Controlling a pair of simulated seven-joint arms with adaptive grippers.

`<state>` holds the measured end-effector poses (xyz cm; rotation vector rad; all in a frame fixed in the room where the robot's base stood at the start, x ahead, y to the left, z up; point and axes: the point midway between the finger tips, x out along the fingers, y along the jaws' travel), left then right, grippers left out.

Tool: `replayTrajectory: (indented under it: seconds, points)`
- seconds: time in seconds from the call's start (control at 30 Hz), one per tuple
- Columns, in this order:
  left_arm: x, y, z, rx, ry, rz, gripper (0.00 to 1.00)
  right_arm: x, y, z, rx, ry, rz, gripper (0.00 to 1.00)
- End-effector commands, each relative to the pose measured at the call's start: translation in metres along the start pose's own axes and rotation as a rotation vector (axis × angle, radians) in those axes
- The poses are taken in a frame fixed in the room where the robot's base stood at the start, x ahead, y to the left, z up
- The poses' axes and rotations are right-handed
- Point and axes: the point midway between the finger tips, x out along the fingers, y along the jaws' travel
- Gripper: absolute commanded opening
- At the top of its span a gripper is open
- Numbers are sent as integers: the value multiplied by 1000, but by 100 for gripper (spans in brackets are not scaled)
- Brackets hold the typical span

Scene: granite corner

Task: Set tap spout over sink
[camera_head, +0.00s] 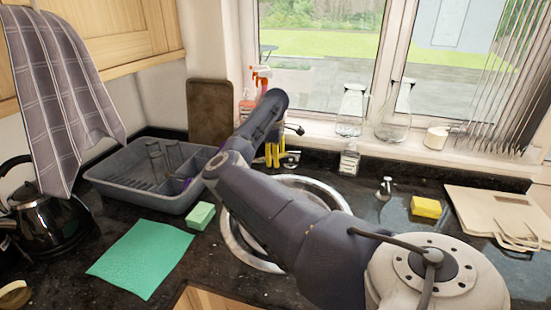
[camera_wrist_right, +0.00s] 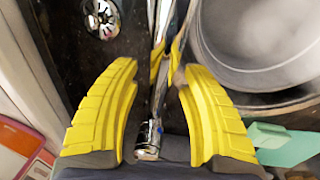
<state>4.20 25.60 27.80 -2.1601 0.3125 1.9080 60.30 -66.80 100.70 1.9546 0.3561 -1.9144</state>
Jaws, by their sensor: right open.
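The chrome tap (camera_wrist_right: 148,140) runs between the fingers of my right gripper (camera_wrist_right: 158,72) in the right wrist view. Its spout extends up the picture, over the dark counter beside the sink (camera_wrist_right: 270,75), not over the bowl. The yellow fingers are open, one on each side of the tap, with gaps visible. In the head view my right gripper (camera_head: 272,154) is behind the sink (camera_head: 236,245), at its window side. A little of the tap (camera_head: 291,160) shows beside it. My arm hides much of the sink. My left gripper is not in view.
A grey dish rack (camera_head: 130,180), green sponge (camera_head: 200,215) and green cloth (camera_head: 140,258) are left of the sink. A clear bottle (camera_head: 349,160) stands behind it. A chrome fitting (camera_head: 385,187), yellow sponge (camera_head: 426,207) and pale board (camera_head: 490,212) are to the right.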

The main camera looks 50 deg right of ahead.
Motion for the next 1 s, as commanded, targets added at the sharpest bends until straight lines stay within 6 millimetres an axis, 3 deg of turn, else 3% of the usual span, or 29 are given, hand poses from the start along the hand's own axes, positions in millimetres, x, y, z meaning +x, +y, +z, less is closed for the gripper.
replayTrajectory:
  seconds: [0.03,0.4,1.0]
  points:
    - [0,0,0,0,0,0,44,0,0,0,0,0,0,40]
    - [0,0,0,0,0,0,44,0,0,0,0,0,0,0]
    - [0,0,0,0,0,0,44,1,-5,-1,27,-4,-2,0]
